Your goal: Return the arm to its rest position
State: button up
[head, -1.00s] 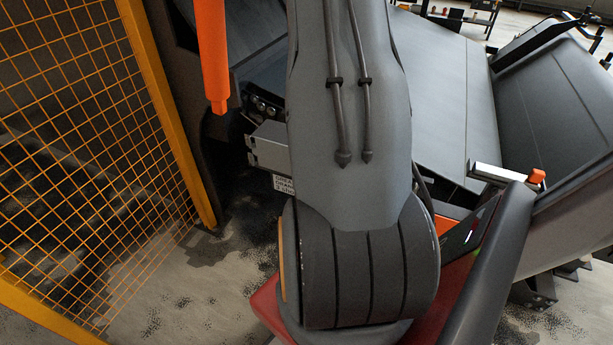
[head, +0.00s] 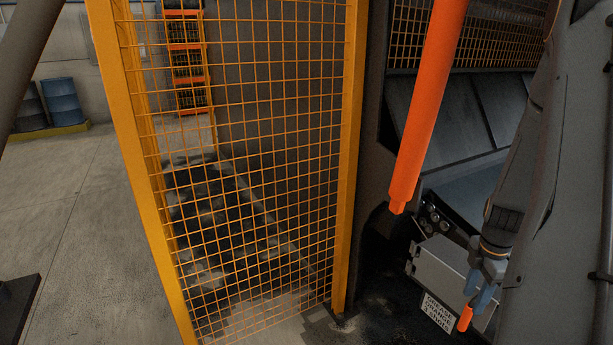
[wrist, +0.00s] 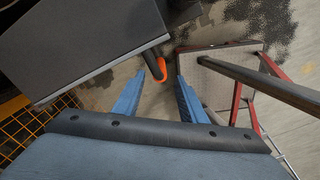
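My gripper (head: 478,296) is at the lower right of the head view, beside a grey box and close to an orange-tipped part (head: 465,318). In the wrist view my gripper (wrist: 160,82) has two blue fingers standing apart with a gap between them. The orange tip (wrist: 162,72) shows just past the fingertips, near the edge of a dark grey casing. I cannot tell whether a finger touches it. My arm (head: 560,190) fills the right edge of the head view.
A yellow-framed mesh fence (head: 352,150) stands left of my arm. An orange bar (head: 430,100) hangs between them. The labelled grey box (head: 455,268) is behind my gripper. A red-framed panel (wrist: 215,55) is at right in the wrist view. Open floor (head: 85,200) lies at far left.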

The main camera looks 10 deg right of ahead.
jog(key=w+a+r+m, duration=0.2)
jog(key=a, duration=0.3)
jog(key=w+a+r+m, duration=0.1)
jog(key=w+a+r, duration=0.15)
jog(key=a, duration=0.25)
jog(key=s+a+r+m, duration=0.2)
jog(key=a+r+m, duration=0.1)
jog(key=a, duration=0.5)
jog(key=s+a+r+m+t, duration=0.1)
jog(key=s+a+r+m, duration=0.1)
jog(key=a, duration=0.6)
jog(key=s+a+r+m, duration=0.2)
jog(key=a+r+m, duration=0.2)
jog(key=a, duration=0.5)
jog(key=m, duration=0.2)
jog(key=shift+s+r+m, duration=0.2)
jog(key=shift+s+m, duration=0.05)
jog(key=shift+m, duration=0.05)
